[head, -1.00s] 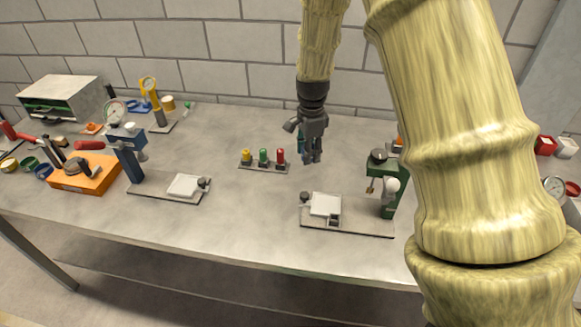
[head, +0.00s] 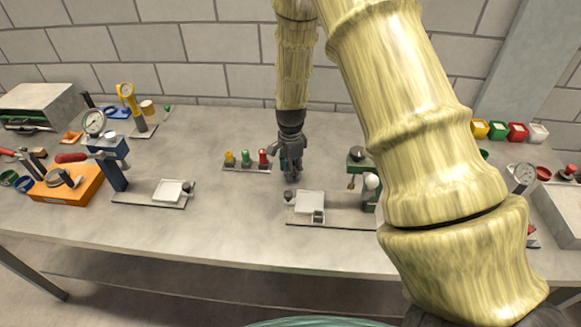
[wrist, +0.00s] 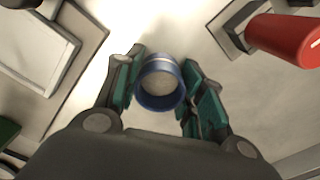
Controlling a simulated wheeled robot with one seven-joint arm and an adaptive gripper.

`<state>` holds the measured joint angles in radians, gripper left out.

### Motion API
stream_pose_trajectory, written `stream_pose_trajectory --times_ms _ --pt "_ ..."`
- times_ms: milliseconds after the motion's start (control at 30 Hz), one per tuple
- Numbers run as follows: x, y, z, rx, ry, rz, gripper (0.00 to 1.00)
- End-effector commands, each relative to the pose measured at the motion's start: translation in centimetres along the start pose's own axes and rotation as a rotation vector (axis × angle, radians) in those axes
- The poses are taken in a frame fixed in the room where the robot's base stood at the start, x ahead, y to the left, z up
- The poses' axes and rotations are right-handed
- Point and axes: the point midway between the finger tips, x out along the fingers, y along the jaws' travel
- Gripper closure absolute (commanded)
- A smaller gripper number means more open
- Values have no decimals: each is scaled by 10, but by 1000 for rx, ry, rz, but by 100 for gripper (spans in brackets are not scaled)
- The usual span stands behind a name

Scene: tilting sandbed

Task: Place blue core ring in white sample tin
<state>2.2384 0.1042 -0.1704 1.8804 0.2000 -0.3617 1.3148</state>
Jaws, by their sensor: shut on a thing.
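My gripper (wrist: 161,95) is shut on the blue core ring (wrist: 158,101), which sits between the teal finger pads in the wrist view. In the head view my gripper (head: 290,172) hangs low over the middle of the table, and I cannot make out the ring there. The white sample tin (head: 539,132) is the rightmost of a row of coloured tins at the back right of the table, far from my gripper.
Yellow (head: 479,129), green (head: 497,130) and red (head: 517,132) tins stand left of the white one. A coloured-knob stand (head: 246,161) is left of my gripper. A green press (head: 361,170) with a white plate (head: 310,202) is in front. My arm crosses the right side.

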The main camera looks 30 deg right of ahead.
Motion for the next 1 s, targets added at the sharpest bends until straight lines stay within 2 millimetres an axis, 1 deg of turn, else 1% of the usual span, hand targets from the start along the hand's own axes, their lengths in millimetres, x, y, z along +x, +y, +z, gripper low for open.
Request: stream_pose_trajectory --times_ms 267,300,367,400,433,733,867,1000 --pt "3 0 0 0 0 0 83" --pt "3 0 0 0 0 0 59" --pt "2 0 0 0 0 0 48" --pt "2 0 0 0 0 0 41" --pt "2 0 0 0 0 0 39" --pt "2 0 0 0 0 0 39" --pt "-2 0 0 0 0 -1 39" --pt "-14 -1 0 0 0 -2 39"
